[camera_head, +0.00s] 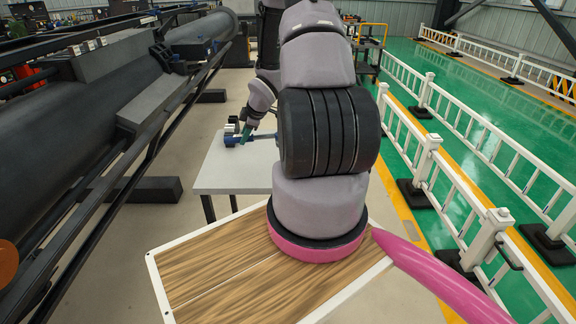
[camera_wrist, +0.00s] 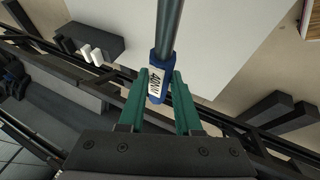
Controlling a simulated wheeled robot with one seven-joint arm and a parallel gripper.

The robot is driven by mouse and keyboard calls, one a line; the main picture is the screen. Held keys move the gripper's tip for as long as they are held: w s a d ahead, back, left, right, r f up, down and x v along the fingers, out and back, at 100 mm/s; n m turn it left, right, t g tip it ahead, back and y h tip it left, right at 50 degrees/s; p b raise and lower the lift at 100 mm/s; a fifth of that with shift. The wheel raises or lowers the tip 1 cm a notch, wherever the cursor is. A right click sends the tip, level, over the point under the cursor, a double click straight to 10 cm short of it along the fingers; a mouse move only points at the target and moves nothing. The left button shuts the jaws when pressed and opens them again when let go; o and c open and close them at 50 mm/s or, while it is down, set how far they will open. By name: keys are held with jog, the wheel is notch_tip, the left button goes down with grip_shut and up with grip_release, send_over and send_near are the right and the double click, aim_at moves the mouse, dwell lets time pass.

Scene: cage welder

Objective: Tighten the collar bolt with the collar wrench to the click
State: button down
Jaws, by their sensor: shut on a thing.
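My gripper (camera_wrist: 160,80) has green fingers, shut on the blue grip of the collar wrench (camera_wrist: 156,86) in the wrist view. The grip carries a white label that seems to start with "40". The wrench's grey shaft runs up out of the wrist view, so its head is hidden there.
The pale table (camera_head: 228,178) is mostly bare. The long dark cage welder frame (camera_head: 105,150) runs along the left. White railings (camera_head: 430,160) stand on the right.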

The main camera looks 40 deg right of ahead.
jog(key=shift+w+d+f+n, duration=0.15)
jog(key=shift+d+n, duration=0.15)
jog(key=shift+d, duration=0.75)
jog(key=shift+a+f, duration=0.1)
jog(key=shift+f, duration=0.3)
notch_tip(320, 180, down, 9)
jog(key=shift+r, duration=0.1)
jog(key=c, duration=0.6)
grip_release()
